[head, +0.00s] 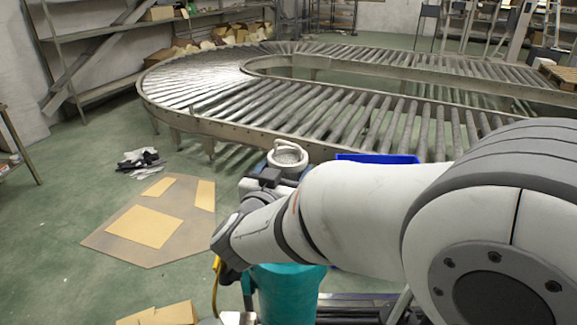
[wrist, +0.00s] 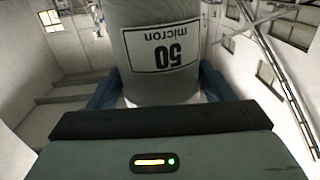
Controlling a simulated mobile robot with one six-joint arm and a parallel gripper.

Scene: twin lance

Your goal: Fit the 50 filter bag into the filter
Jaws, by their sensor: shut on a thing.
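The 50 filter bag is a pale grey cylinder with a ring-shaped top (head: 288,153) in the head view. In the wrist view the bag (wrist: 160,85) fills the top middle, its "50 micron" label upside down. My gripper (head: 268,178) is shut on it; its blue fingers (wrist: 157,92) lie on either side of the bag in the wrist view. A teal cylinder (head: 287,292) stands lower in the head view, below my arm. It may be the filter; its top is hidden by my arm. The bag's lower end is also hidden.
A roller conveyor (head: 215,128) loops behind the bag. A blue object (head: 375,158) shows behind my arm. Flattened cardboard (head: 150,225) and dark and white cloths (head: 140,160) lie on the green floor at left. Shelves with boxes (head: 170,50) line the back wall.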

